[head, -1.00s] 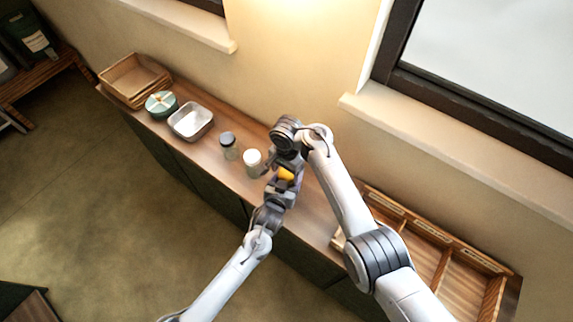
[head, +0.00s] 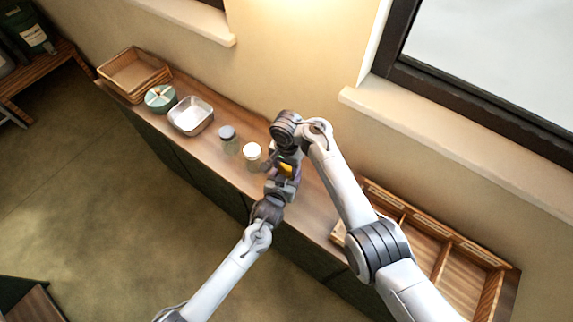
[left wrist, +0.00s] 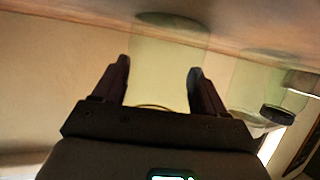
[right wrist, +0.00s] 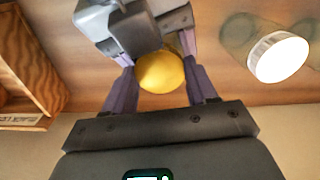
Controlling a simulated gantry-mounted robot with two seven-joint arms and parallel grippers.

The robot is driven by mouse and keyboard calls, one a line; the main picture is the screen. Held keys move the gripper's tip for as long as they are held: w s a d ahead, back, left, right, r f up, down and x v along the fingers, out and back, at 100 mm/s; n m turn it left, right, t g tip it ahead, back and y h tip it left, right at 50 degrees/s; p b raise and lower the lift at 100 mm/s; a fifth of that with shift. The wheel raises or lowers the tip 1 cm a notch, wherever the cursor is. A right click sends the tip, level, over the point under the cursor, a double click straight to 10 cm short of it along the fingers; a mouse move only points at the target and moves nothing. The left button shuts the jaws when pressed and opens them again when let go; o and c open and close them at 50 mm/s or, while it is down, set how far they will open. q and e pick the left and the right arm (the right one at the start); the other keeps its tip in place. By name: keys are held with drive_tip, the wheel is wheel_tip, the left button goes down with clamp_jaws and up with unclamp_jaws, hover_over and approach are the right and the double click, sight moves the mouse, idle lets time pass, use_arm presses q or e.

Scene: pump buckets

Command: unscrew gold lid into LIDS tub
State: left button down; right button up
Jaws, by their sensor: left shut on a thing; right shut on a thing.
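The gold lid (head: 287,169) shows between my two grippers above the counter in the head view. In the right wrist view the round gold lid (right wrist: 161,72) sits between the fingers of my right gripper (right wrist: 163,90), which is shut on it. My left gripper (left wrist: 158,80) is shut on a clear glass jar (left wrist: 165,60). The grippers face each other closely and hide much of the jar in the head view. I cannot tell whether lid and jar are still joined. A metal tub (head: 190,116) stands left on the counter; no LIDS label is readable.
A white-lidded jar (head: 252,151) and a dark-lidded jar (head: 228,137) stand just left of the grippers. A divided wooden tray (head: 440,262) with labels lies right. A wall is behind.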

drive_tip(key=n, duration=0.8)
drive_tip(key=shift+n, duration=0.3)
drive_tip(key=o, duration=1.2)
drive_tip(key=shift+c, duration=0.2)
drive_tip(key=shift+a, duration=0.1)
